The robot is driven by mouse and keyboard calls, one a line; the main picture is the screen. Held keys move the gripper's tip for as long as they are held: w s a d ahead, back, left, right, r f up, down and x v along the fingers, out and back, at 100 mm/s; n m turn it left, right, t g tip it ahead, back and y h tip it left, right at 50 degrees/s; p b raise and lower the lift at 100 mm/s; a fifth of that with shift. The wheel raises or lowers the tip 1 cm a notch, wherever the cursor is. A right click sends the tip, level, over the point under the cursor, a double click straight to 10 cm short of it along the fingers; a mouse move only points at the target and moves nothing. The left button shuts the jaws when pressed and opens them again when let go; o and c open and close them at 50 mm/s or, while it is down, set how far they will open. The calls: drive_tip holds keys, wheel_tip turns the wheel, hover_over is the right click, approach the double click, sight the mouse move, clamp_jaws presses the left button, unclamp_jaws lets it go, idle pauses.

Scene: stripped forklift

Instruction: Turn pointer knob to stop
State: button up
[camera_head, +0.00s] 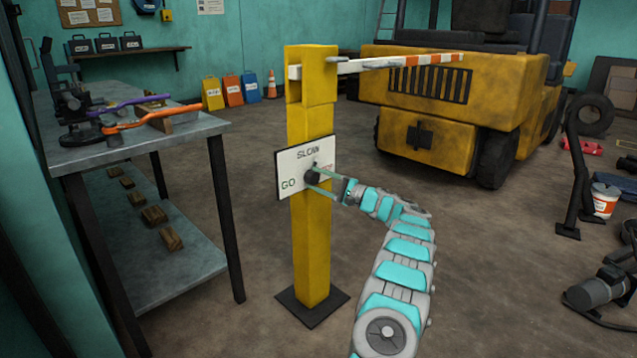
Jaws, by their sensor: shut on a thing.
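The dark pointer knob (312,177) sits on a white sign plate (291,182) on the front of a yellow post (312,258). The plate reads "SLOW" at the top and "GO" at the lower left. Reddish lettering at the right is partly hidden by my gripper. The knob's tip seems to point up, toward "SLOW". My gripper (314,178) reaches in from the right, with its thin fingers on either side of the knob, shut on it. The exact finger contact is too small to see clearly.
A striped barrier arm (430,60) extends right from the post top. A metal workbench (140,140) with tools stands at the left. A yellow forklift (440,100) is behind. A bucket (604,203) and a motor (598,290) lie right. Floor around the post base is clear.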

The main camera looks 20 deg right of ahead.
drive_tip(key=m, duration=0.1)
drive_tip(key=m+t+b, duration=0.1)
drive_tip(key=m, duration=0.1)
drive_tip(key=shift+f, duration=0.25)
drive_tip(key=m+t, duration=0.1)
drive_tip(key=m, duration=0.1)
drive_tip(key=m+h+b, duration=0.1)
drive_tip(key=m, duration=0.1)
drive_tip(key=m+t, duration=0.1)
drive_tip(key=m, duration=0.1)
drive_tip(key=shift+a+f+t+h, duration=0.1)
drive_tip(key=shift+a+t+h, duration=0.2)
drive_tip(key=shift+h, duration=0.1)
drive_tip(key=shift+s+m+t+h+b, duration=0.1)
drive_tip(key=shift+m+t+h+b, duration=0.45)
drive_tip(key=shift+m, duration=1.1)
drive_tip(key=shift+m+t+h+b, duration=0.3)
drive_tip(key=shift+m+h, duration=0.45)
drive_tip(key=shift+m, duration=0.9)
drive_tip(key=o, duration=1.4)
drive_tip(key=shift+v, duration=3.85)
drive_tip(key=shift+a, duration=0.1)
